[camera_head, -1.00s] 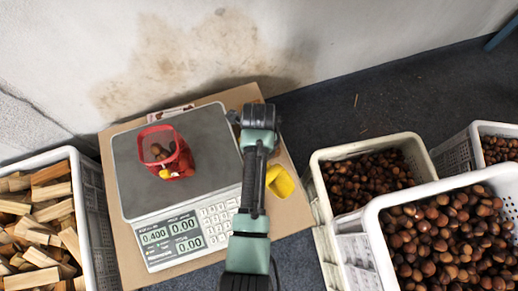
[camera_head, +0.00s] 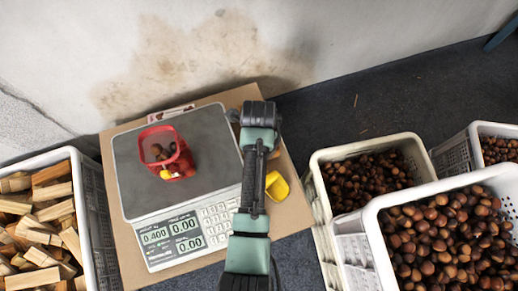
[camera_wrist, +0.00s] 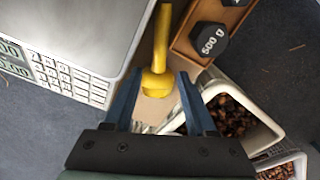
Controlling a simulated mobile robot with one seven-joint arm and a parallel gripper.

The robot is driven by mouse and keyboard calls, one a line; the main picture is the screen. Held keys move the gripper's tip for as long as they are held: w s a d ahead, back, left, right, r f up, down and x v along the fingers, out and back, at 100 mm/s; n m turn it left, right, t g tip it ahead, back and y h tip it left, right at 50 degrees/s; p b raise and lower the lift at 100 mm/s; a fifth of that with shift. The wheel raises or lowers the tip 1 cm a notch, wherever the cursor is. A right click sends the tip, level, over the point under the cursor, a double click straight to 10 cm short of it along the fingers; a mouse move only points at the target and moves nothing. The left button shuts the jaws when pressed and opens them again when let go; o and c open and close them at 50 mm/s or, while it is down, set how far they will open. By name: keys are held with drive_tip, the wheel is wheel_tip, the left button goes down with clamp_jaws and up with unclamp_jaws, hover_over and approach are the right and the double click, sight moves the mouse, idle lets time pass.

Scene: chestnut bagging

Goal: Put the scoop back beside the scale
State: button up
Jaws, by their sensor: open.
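The yellow scoop (camera_head: 278,186) lies on the brown board (camera_head: 297,215), just right of the scale (camera_head: 128,180). In the head view my arm hides the fingers and part of the scoop. The scale's keypad side also shows in the wrist view (camera_wrist: 90,25).
A red bag (camera_head: 180,161) with chestnuts stands on the scale. A wooden tray (camera_wrist: 185,42) with a 500 g weight (camera_wrist: 209,39) lies close right of the scoop. Chestnut crates (camera_head: 408,141) stand at right, a wood crate (camera_head: 88,190) at left.

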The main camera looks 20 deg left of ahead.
wheel_tip(320, 180, up, 11)
drive_tip(key=p, duration=0.4)
drive_tip(key=shift+r+p, duration=0.2)
drive_tip(key=shift+p, duration=0.15)
drive_tip(key=shift+w, duration=0.15)
drive_tip(key=w+r+n+t+y, duration=0.1)
drive_tip(key=w+r+n+t, duration=0.55)
drive_tip(key=w+r, duration=0.65)
drive_tip(key=w+d+r+n+t, duration=0.1)
drive_tip(key=w+r+n+t, duration=0.2)
drive_tip(key=r, duration=0.9)
drive_tip(key=w+d+r+n+t, duration=0.2)
drive_tip(key=r+n+t, duration=0.3)
drive_tip(key=r, duration=0.6)
drive_tip(key=s+d+r+n+t, duration=0.1)
drive_tip(key=s+r+n+t, duration=0.2)
drive_tip(key=r, duration=0.7)
drive_tip(key=s+d+r+n+t, duration=0.2)
drive_tip(key=s+r+t, duration=0.3)
drive_tip(key=s+r, duration=0.3)
drive_tip(key=s+d+r+n+t+h, duration=0.1)
drive_tip(key=s+r+n+t, duration=0.4)
drive_tip(key=r, duration=0.8)
drive_tip(key=shift+s+d+r, duration=0.25)
drive_tip(key=shift+s+d, duration=0.05)
drive_tip(key=shift+s, duration=0.45)
